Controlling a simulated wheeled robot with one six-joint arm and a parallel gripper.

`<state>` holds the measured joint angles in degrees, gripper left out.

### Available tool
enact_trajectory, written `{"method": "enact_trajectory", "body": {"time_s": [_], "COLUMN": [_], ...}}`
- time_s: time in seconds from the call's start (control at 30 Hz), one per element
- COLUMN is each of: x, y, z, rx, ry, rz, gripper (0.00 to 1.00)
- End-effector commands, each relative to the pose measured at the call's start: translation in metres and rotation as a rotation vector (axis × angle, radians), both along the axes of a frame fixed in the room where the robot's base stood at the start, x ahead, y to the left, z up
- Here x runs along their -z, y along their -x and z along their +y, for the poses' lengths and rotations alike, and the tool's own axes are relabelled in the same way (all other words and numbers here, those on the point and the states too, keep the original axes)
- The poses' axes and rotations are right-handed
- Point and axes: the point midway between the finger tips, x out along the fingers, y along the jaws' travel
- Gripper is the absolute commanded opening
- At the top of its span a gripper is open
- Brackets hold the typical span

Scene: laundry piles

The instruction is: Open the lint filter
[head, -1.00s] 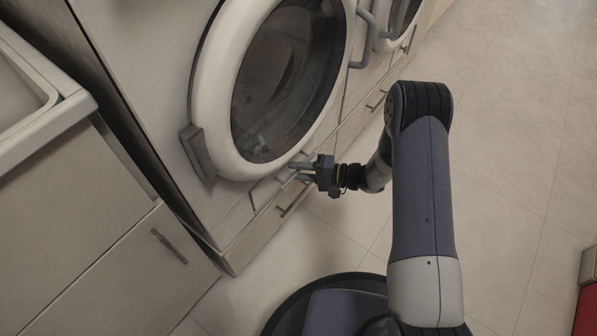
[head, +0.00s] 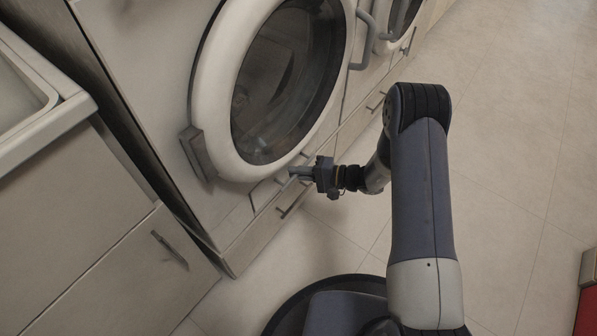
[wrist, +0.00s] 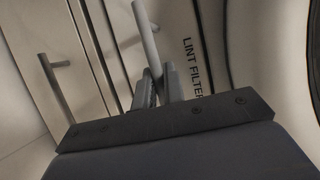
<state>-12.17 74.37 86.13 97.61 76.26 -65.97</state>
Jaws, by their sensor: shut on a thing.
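The lint filter panel (wrist: 183,35) sits low on the machine front, with "LINT FILTER" printed beside it in the wrist view. Part of the panel also shows below the round door in the head view (head: 264,191). Its pale bar handle (wrist: 146,38) stands out from the panel. My gripper (wrist: 158,78) is shut on the handle, one finger on each side of it. In the head view my gripper (head: 300,173) is at the panel, below the door's lower right edge, and hides most of the handle. The panel looks closed against the machine.
The large round door (head: 214,100) is closed above the panel. A lower drawer with a bar handle (head: 292,199) lies beneath; its handle also shows in the wrist view (wrist: 55,85). A cabinet (head: 100,250) stands at left. Open floor (head: 510,150) lies to the right.

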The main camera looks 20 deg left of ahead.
Motion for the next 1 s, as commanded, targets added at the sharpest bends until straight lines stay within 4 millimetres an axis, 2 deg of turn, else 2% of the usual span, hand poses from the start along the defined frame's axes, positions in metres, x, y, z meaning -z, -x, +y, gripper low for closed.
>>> {"method": "enact_trajectory", "body": {"time_s": [0.23, 0.37, 0.57, 0.8, 1.0], "x": [0.001, 0.001, 0.002, 0.002, 0.002], "y": [0.001, 0.005, 0.018, 0.04, 0.056], "z": [-0.002, -0.012, -0.046, -0.099, -0.137], "rx": [0.0, 0.002, 0.004, 0.006, 0.004], "ry": [0.001, 0.001, 0.001, 0.0, 0.0], "rz": [0.001, 0.002, 0.002, 0.002, 0.001], "gripper": [0.0, 0.0, 0.0, 0.0, 0.0]}}
